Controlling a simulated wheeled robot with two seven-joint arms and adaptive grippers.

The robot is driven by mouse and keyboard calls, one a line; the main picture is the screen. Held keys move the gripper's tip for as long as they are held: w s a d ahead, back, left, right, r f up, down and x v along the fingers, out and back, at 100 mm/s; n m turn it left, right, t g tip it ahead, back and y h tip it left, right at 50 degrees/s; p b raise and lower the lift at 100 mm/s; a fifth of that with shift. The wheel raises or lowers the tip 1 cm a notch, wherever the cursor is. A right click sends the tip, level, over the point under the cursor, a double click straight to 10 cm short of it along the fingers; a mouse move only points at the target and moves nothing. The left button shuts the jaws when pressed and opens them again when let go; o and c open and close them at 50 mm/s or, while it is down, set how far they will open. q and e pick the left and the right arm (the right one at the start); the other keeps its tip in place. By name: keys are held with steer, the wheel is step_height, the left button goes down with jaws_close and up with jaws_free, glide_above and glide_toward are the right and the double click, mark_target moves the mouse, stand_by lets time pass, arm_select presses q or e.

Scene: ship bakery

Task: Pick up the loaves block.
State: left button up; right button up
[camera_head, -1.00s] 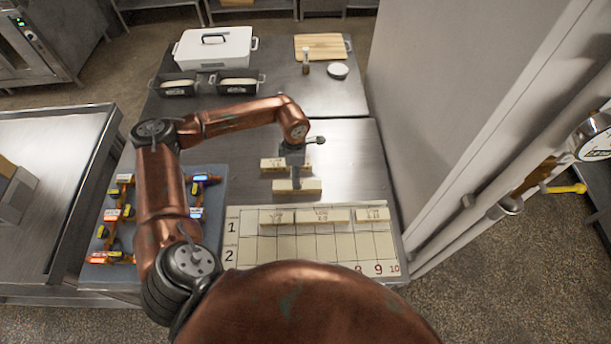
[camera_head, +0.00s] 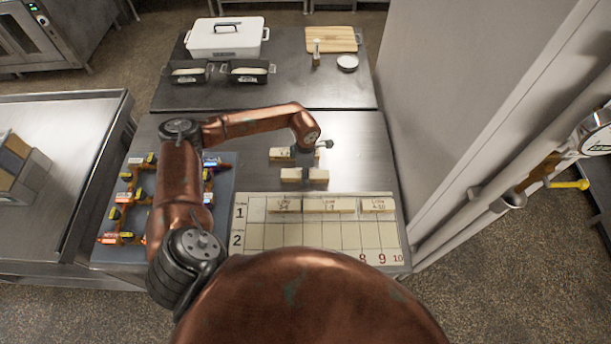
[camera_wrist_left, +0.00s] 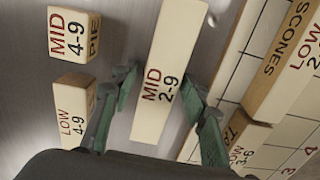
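My left gripper (camera_head: 304,172) reaches down over the loose blocks. In the left wrist view the gripper (camera_wrist_left: 160,88) is open, with one finger on each side of a long pale wooden block (camera_wrist_left: 163,65) marked "MID 2-9". I cannot tell whether the fingers touch it. This block shows in the head view (camera_head: 318,176) in the nearer loose row, partly behind the gripper. No "loaves" label is readable; its side face is hidden. Two shorter blocks lie beside it: "MID 4-9" (camera_wrist_left: 70,35), with "PIE" on its side, and "LOW 4-9" (camera_wrist_left: 72,108). My right gripper is out of view.
A numbered grid board (camera_head: 315,236) lies nearer me, with "LOW" blocks (camera_head: 330,205) along its top row. A blue-grey mat (camera_head: 220,190) with several orange-and-black items is left. A white lidded box (camera_head: 226,38), loaf tins (camera_head: 248,70) and a cutting board (camera_head: 335,40) stand at the back.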

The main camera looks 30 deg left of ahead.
arm_select(q)
jaws_close()
steer(key=shift+r, duration=0.1)
stand_by(0.3)
